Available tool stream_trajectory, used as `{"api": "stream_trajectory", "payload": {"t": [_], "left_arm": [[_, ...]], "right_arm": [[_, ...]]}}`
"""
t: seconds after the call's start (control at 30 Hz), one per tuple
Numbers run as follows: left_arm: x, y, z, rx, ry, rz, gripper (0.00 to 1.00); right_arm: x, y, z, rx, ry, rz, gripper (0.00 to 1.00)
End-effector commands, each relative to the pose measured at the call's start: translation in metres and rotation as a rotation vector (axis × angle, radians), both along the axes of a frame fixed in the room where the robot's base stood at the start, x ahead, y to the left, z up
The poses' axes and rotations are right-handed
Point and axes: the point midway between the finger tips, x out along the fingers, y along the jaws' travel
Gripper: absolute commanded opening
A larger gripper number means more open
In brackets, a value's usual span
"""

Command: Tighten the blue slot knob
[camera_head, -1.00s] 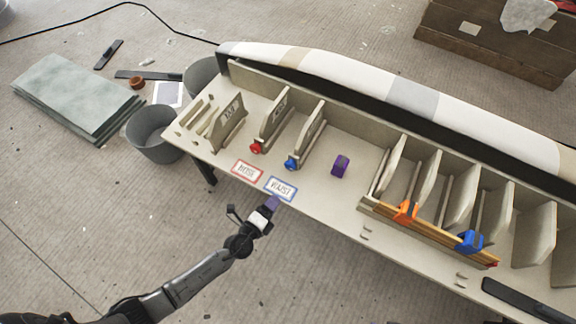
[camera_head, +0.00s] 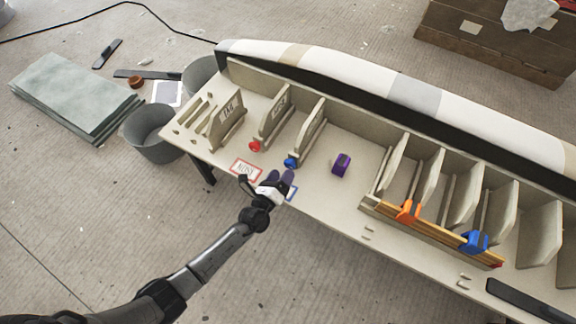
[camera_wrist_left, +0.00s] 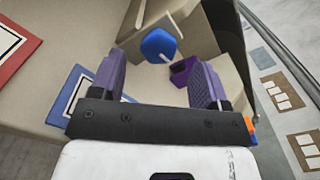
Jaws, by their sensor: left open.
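The blue slot knob (camera_head: 291,162) sits at the front end of a slotted upright on the bench. In the left wrist view the blue knob (camera_wrist_left: 158,46) shows ahead of the fingers, between them and apart from them. My left gripper (camera_head: 281,178) is open and empty, over the blue-framed label (camera_head: 292,193) just in front of the knob. Its two purple fingers (camera_wrist_left: 160,85) stand wide apart in the left wrist view. The gripper covers much of the blue-framed label. My right gripper is not in view.
A red knob (camera_head: 254,146) stands left of the blue one, with a red-framed label (camera_head: 246,169) in front. A purple block (camera_head: 341,164) lies to the right. Orange (camera_head: 407,211) and blue (camera_head: 474,242) clamps hold a wooden strip farther right. A grey bucket (camera_head: 152,135) stands at left.

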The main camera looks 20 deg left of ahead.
Motion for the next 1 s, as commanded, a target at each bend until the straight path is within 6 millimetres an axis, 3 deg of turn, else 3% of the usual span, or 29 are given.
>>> {"api": "stream_trajectory", "payload": {"t": [0.1,0.33,0.8,1.0], "left_arm": [[0.019,-0.002,-0.001,0.0,-0.001,0.001,0.69],[0.041,-0.005,-0.001,-0.001,-0.001,0.001,0.69],[0.048,-0.006,0.0,-0.001,0.0,0.0,0.69],[0.048,-0.006,0.0,-0.001,0.0,0.0,0.5]], "right_arm": [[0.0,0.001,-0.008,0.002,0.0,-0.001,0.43],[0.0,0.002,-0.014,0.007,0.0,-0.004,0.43],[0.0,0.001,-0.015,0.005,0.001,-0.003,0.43],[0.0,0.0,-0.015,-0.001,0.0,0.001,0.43]]}}
